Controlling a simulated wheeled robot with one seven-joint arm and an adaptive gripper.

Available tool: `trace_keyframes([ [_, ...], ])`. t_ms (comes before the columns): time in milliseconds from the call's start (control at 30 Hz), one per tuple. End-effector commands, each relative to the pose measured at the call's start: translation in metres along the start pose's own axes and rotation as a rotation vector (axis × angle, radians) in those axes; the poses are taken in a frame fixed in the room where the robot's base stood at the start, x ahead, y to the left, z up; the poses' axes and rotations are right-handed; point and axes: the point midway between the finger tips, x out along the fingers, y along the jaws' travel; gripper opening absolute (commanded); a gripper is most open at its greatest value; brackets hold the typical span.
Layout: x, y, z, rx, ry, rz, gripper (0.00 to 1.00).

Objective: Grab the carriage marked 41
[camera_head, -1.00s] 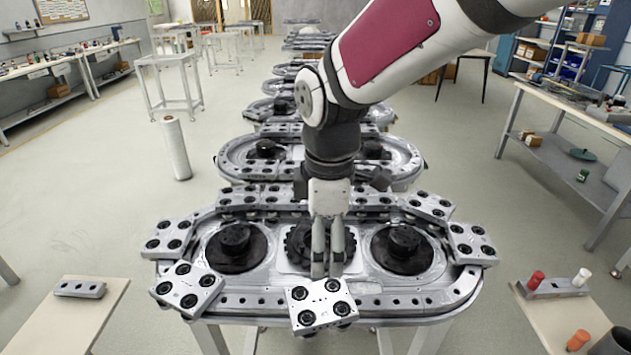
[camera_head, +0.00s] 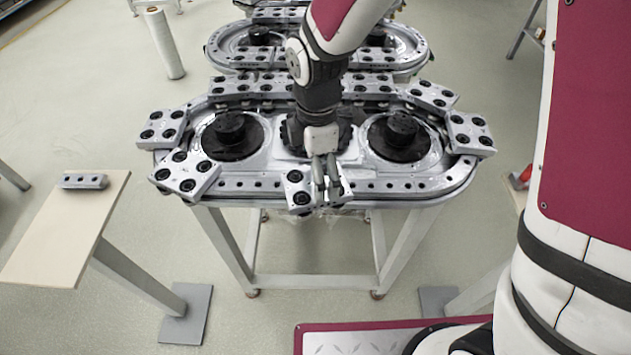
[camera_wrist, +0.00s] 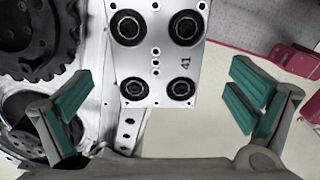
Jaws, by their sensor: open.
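The carriage marked 41 (camera_wrist: 158,75) is a silver plate with black round rollers in its corners. The wrist view shows it between the two green-padded fingers of my gripper (camera_wrist: 157,108), with a gap on each side. My gripper is open. In the head view the same carriage (camera_head: 300,178) sits at the near middle of the ring track (camera_head: 400,186). There my gripper (camera_head: 327,185) is above it and hides its right part. Contact between the fingers and the carriage cannot be seen.
Another carriage (camera_head: 186,176) sits on the track to the left, and several more line the sides and far edge. Black round hubs (camera_head: 232,136) stand inside the ring. A side board (camera_head: 65,230) carries a small metal block (camera_head: 84,181).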

Motion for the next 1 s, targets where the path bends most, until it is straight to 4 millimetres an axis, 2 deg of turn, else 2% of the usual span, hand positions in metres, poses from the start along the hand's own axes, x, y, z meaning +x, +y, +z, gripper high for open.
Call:
trace_keyframes([
  [333, 0.044, 0.002, -0.002, 0.000, -0.001, -0.002, 1.00],
  [667, 0.050, 0.002, -0.001, 0.001, 0.000, 0.000, 1.00],
  [1000, 0.050, 0.002, -0.001, 0.001, 0.000, 0.000, 0.23],
])
